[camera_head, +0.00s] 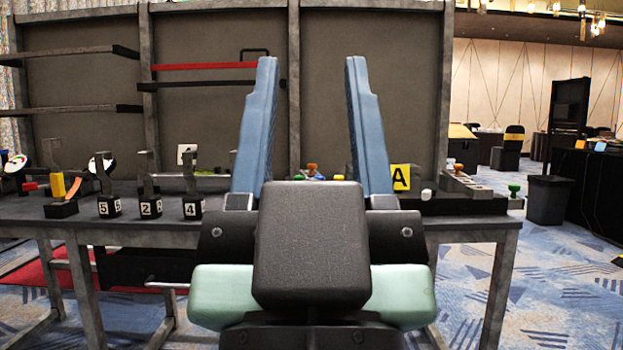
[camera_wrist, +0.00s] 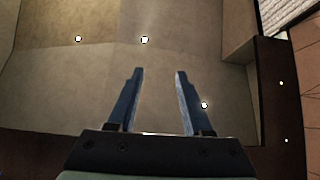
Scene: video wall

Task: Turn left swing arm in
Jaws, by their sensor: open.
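Long bars project from the back frame at the upper left in the head view. They are a grey bar with a dark end (camera_head: 75,52), a lower grey bar (camera_head: 85,111) and a red bar (camera_head: 205,66) above a dark bar (camera_head: 215,84). I cannot tell for certain which is the left swing arm. My gripper (camera_head: 311,62) is open and empty, its two blue fingers pointing up in front of the middle and right panels. The fingers also show in the wrist view (camera_wrist: 159,72), with nothing between them. The bars are left of my gripper, apart from it.
A grey workbench (camera_head: 110,230) runs below the panels. A dark bin (camera_head: 549,200) stands on the carpet at right. My arm hides the bench's middle.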

